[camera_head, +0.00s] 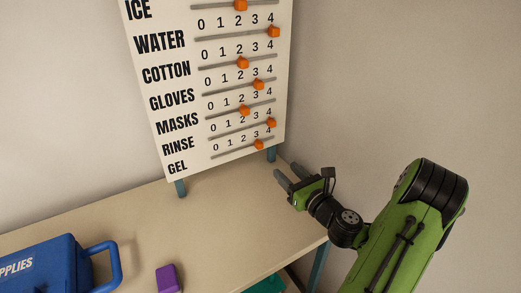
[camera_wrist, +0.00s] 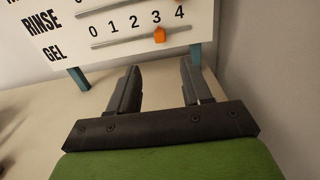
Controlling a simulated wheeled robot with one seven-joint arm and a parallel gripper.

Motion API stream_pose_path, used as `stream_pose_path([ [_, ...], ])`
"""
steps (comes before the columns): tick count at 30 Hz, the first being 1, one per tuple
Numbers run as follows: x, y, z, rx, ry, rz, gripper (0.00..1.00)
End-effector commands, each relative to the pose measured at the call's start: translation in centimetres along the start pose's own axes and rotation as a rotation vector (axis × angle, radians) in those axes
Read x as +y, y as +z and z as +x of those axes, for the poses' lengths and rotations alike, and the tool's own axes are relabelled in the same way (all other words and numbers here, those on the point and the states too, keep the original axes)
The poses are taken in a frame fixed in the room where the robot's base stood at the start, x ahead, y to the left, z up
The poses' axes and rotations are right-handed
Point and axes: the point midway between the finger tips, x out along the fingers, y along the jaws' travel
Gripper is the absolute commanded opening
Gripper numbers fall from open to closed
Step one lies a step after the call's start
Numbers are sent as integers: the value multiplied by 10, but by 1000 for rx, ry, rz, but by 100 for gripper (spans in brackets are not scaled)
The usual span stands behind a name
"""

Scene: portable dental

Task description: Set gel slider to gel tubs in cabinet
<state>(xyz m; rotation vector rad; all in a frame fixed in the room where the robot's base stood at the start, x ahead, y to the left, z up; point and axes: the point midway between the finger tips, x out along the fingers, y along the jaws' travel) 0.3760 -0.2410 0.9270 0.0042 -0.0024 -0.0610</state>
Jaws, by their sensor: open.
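The white slider board (camera_head: 215,90) stands on blue legs at the back of the table. Its lowest row is labelled GEL, and the gel slider's orange knob (camera_head: 259,144) sits at about 3 on the 0 to 4 scale. The knob also shows in the wrist view (camera_wrist: 159,34), beneath the numeral 3. My gripper (camera_head: 281,178) is open and empty, in front of and below the right end of the gel row, apart from the knob. In the wrist view its fingers (camera_wrist: 158,88) point toward the board. No cabinet or gel tubs can be made out.
A blue supplies case (camera_head: 45,268) and a purple block (camera_head: 169,279) are at the front left. The tabletop (camera_head: 215,215) before the board is clear. A wall stands to the right.

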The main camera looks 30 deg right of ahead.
Motion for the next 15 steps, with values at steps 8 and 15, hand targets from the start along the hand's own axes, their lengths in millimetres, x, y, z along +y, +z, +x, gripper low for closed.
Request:
stream_pose_path([
  [8,3,2,70,-2,9,-10,49],
  [15,3,1,121,-1,7,-8,49],
])
